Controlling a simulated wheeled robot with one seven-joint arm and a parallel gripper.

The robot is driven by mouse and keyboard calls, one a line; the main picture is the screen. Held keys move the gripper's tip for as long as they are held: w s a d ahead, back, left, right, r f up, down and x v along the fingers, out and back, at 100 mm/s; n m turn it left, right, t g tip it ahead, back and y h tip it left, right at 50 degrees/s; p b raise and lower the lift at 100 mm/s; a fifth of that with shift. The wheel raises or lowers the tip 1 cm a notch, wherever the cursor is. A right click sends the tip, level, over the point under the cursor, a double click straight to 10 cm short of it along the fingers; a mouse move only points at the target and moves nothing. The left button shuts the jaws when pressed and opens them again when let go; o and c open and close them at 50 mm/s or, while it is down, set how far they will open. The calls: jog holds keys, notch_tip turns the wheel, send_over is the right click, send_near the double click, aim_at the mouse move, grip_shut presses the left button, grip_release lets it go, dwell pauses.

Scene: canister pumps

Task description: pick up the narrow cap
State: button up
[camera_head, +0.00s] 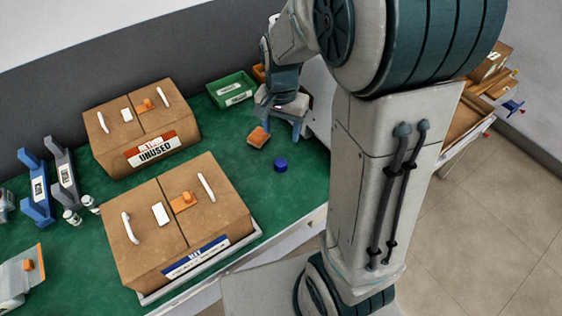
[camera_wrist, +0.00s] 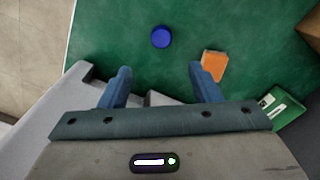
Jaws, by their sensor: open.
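A round blue cap (camera_head: 280,165) stands on the green table top, near its front edge; it looks like the narrow cap, though I cannot tell its width for certain. In the wrist view the blue cap (camera_wrist: 161,37) lies beyond my fingertips, roughly centred between them. My gripper (camera_wrist: 160,70) is open, with nothing between its blue fingers. In the head view my gripper (camera_head: 284,123) is over the table, behind the blue cap and apart from it. An orange block-like piece (camera_head: 258,137) lies to the left of the cap; it also shows in the wrist view (camera_wrist: 214,66).
A green bin (camera_head: 232,89) stands behind the orange piece. Two brown cartons, one marked UNUSED (camera_head: 150,150) and one with a blue label (camera_head: 185,225), fill the table's left. Blue and grey holders (camera_head: 38,187) stand farther left. Green table (camera_head: 235,165) around the cap is clear.

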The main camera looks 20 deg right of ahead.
send_over(280, 162)
jog(key=f, duration=0.7)
jog(key=shift+s+d+f, duration=0.1)
jog(key=shift+d+f, duration=0.05)
jog(key=shift+d, duration=0.05)
jog(key=shift+a+f, duration=0.1)
jog(key=shift+f, duration=2.7)
jog(key=c, duration=1)
